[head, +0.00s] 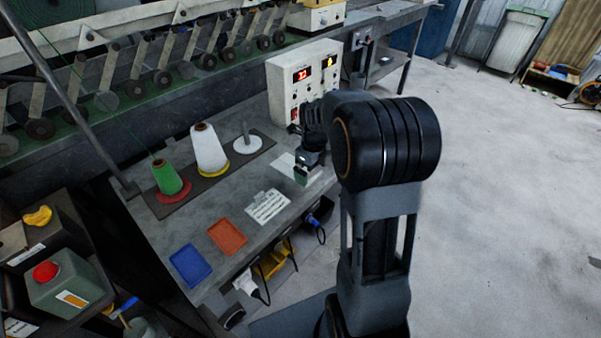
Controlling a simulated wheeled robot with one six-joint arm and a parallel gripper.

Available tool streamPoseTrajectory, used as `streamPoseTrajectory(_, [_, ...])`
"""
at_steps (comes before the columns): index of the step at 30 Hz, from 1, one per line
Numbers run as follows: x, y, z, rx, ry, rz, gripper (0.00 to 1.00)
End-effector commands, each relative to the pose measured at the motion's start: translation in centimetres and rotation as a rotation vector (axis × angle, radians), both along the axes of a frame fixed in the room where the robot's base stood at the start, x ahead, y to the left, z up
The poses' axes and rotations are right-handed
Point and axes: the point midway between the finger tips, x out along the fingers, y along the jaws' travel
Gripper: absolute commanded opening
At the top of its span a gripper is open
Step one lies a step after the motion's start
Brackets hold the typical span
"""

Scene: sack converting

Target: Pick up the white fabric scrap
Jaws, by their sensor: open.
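A flat pale piece (283,164), which looks like the white fabric scrap, lies on the grey workbench (212,227) in front of the control box. Its right side is partly hidden by my gripper (302,175). My gripper is open and points down close beside the pale piece, at its right. I cannot tell whether its fingers touch the piece or the bench. The small gap between the fingers is hard to make out.
A green cone (168,178) and a white cone (209,150) stand behind. The control box (303,78) stands close behind my gripper.

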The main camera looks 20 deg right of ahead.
Motion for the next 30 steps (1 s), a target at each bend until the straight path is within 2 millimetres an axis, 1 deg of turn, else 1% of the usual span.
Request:
streamPoseTrajectory(1, [0.0, 0.0, -0.8, 0.0, 0.001, 0.0, 1.0])
streamPoseTrajectory(3, [0.0, 0.0, -1.6, 0.0, 0.001, 0.0, 1.0])
streamPoseTrajectory(6, [0.0, 0.0, -2.2, 0.0, 0.0, 0.0, 1.0])
streamPoseTrajectory(15, [0.0, 0.0, -2.4, 0.0, -0.001, 0.0, 0.99])
streamPoseTrajectory(26, [0.0, 0.0, -2.4, 0.0, -0.001, 0.0, 0.65])
streamPoseTrajectory(27, [0.0, 0.0, -2.4, 0.0, -0.001, 0.0, 0.62])
streamPoseTrajectory(30, [0.0, 0.0, -2.4, 0.0, -0.001, 0.0, 0.62])
